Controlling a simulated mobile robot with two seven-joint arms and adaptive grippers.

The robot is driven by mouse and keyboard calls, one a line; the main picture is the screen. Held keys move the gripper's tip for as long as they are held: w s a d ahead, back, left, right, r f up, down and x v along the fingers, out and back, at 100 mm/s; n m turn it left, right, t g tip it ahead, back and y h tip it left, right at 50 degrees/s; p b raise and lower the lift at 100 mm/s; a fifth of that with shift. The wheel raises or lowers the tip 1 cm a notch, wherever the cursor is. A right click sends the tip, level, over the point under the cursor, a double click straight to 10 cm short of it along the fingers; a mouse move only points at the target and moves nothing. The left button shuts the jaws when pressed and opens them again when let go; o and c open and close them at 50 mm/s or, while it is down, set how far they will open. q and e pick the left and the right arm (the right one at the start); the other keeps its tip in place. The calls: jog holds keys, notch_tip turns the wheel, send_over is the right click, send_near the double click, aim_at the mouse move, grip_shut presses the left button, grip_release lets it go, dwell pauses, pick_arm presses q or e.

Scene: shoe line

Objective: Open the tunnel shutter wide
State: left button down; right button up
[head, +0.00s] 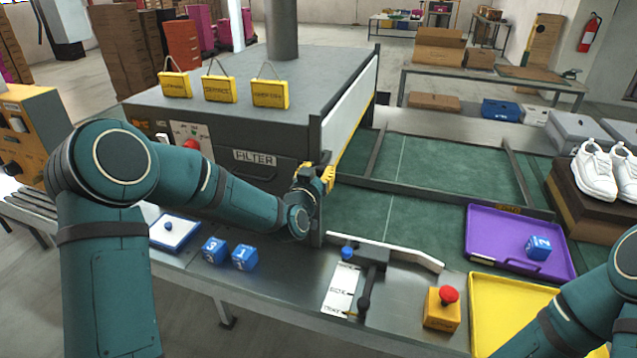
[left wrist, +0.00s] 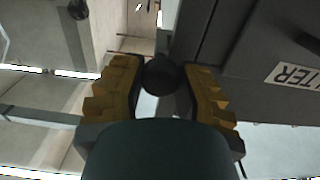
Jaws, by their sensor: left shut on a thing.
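The tunnel (head: 235,115) is a dark grey box marked FILTER, standing over the line. A pale panel with a yellow lower edge, which looks like the shutter (head: 350,103), covers the upper part of its right-hand mouth. My left gripper (head: 326,176) is at the near front corner of that mouth. In the left wrist view its yellow fingers (left wrist: 159,82) are shut on a dark round knob (left wrist: 160,74). How the knob joins the shutter is hidden. My right arm shows at the lower right, but its gripper is out of the picture.
The green belt (head: 385,222) right of the mouth is clear. A purple tray (head: 485,252) with a blue cube (head: 538,247), a yellow tray (head: 503,302), a red button (head: 448,296) and a lever (head: 364,303) are nearby. Yellow signs (head: 220,89) stand on the tunnel roof.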

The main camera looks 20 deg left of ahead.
pick_arm(q)
jog(key=shift+r, duration=0.35)
jog(key=c, duration=0.6)
grip_release()
jog(key=shift+w+f, duration=0.1)
jog(key=s, duration=1.2)
jog(key=shift+a, duration=0.2)
